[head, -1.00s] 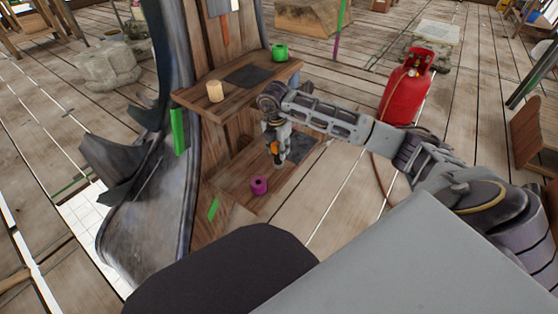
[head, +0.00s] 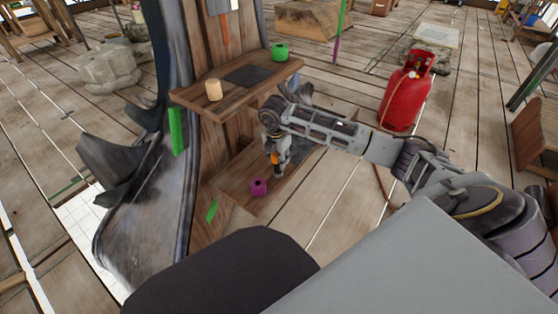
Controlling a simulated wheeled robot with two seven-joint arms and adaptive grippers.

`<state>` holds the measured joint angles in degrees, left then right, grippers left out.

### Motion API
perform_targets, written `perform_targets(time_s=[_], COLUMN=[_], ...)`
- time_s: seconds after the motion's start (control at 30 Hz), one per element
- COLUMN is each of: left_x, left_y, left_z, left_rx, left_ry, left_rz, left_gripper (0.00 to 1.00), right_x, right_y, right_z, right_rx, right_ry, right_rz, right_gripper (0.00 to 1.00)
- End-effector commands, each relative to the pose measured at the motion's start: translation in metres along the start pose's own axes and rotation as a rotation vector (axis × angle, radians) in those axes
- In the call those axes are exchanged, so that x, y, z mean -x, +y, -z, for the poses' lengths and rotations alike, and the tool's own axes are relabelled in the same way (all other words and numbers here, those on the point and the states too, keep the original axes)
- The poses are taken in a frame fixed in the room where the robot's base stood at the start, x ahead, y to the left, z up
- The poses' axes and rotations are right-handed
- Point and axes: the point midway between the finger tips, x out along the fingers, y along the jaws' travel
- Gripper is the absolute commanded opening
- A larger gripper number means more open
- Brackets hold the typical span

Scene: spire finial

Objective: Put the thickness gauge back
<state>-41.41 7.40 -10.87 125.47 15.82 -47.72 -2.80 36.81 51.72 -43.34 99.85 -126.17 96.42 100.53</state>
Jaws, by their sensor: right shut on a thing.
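My right gripper (head: 277,168) points down over the lower wooden shelf (head: 237,186). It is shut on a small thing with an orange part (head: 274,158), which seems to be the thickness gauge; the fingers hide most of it. The gripper tip is close above the shelf or touching it; I cannot tell which. A dark grey pad (head: 306,153) lies on this shelf, just right of the gripper and partly behind my arm. My left gripper is not in view.
A magenta spool-like piece (head: 258,187) stands on the lower shelf, just in front of the gripper. The upper shelf (head: 205,101) holds a tan cylinder (head: 213,90), a dark pad (head: 247,76) and a green piece (head: 279,53). A red gas cylinder (head: 405,98) stands on the floor at right.

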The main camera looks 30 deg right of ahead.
Motion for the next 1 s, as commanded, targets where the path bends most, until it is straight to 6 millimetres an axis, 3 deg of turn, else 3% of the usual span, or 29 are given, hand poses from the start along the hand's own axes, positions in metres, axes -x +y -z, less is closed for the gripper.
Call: perform_targets(time_s=[0.37,0.4,0.57,1.0], left_x=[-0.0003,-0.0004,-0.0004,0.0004], left_y=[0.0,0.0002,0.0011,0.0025], left_z=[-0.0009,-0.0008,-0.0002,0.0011], left_rx=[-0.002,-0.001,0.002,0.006], left_ry=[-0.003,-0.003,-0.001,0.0], left_rz=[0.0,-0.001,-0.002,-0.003], left_gripper=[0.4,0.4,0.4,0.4], right_x=[-0.0017,-0.0024,-0.002,0.0013], right_y=[0.0001,-0.0001,0.0,0.0001], right_z=[0.0001,0.0002,0.0002,-0.0002], right_rx=[0.0,0.0,0.0,0.0], right_ry=[0.0,0.0,0.0,0.0], right_rz=[0.0,0.0,0.0,-0.001], right_gripper=[0.0,0.32,0.53,0.53])
